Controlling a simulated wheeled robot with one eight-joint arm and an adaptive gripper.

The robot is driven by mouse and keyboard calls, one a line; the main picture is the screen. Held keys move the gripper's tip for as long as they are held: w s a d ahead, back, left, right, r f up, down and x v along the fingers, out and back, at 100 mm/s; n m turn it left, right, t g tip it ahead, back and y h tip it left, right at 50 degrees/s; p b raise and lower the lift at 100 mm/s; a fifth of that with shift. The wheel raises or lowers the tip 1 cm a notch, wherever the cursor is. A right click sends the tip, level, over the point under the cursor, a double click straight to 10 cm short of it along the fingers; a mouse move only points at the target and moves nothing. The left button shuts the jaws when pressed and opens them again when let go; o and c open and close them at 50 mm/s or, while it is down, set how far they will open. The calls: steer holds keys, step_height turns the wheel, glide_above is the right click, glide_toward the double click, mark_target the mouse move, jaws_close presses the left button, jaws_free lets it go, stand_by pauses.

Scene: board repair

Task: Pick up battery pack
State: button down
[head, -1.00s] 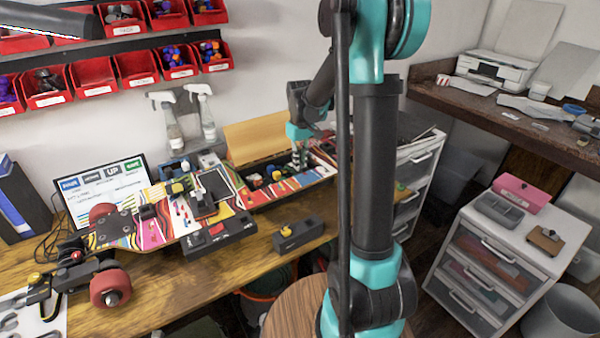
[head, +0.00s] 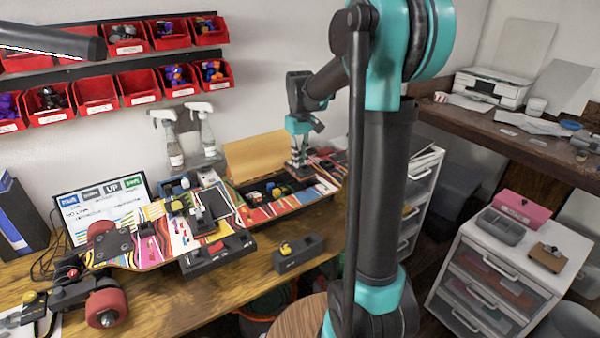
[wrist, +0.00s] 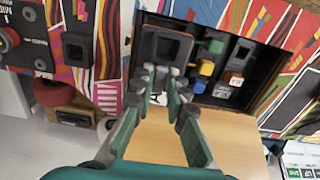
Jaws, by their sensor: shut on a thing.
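My gripper (head: 298,160) is over the right end of an open dark compartment (head: 236,197) in a colourful striped board. In the wrist view its fingers (wrist: 162,82) point down and are closed on a dark block with a rectangular recess, which I take as the battery pack (wrist: 166,48). The block is at the compartment's left part in that view; the fingers cover its lower part. I cannot tell how far it is off the compartment floor.
Small blue, yellow and red parts (wrist: 207,67) sit in the compartment beside the block. A tan lid (head: 258,156) stands open behind it. A black block with a yellow part (head: 298,254) stands on the wooden table (head: 170,308). Spray bottles (head: 172,140) stand near the wall.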

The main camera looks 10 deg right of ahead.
step_height(320, 180, up, 12)
stand_by(0.4)
stand_by(0.3)
